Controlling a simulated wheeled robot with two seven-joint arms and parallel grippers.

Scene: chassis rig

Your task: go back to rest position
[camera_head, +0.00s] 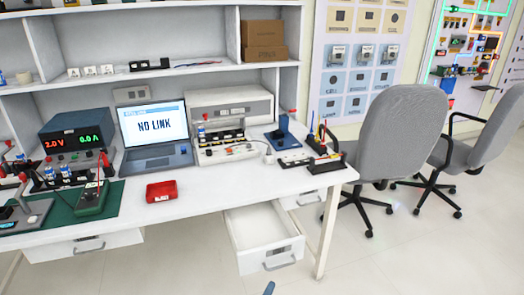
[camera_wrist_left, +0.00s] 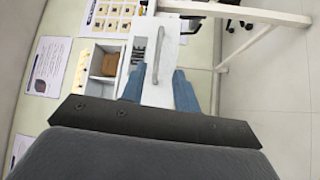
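My left gripper shows in the head view only as a blue fingertip (camera_head: 269,288) at the bottom edge. In the left wrist view, the left gripper (camera_wrist_left: 159,72) has its two blue fingers spread apart with nothing held between them. An open white drawer (camera_head: 240,240) sticks out under the table's right part, and its inside looks empty. Its grey handle (camera_head: 281,259) lies above the fingertip in the head view, apart from it. The handle (camera_wrist_left: 150,52) also shows beyond the fingertips in the left wrist view. My right gripper is in neither view.
Grey chairs (camera_head: 402,125) stand to the right. The floor (camera_head: 400,265) at the front right is clear.

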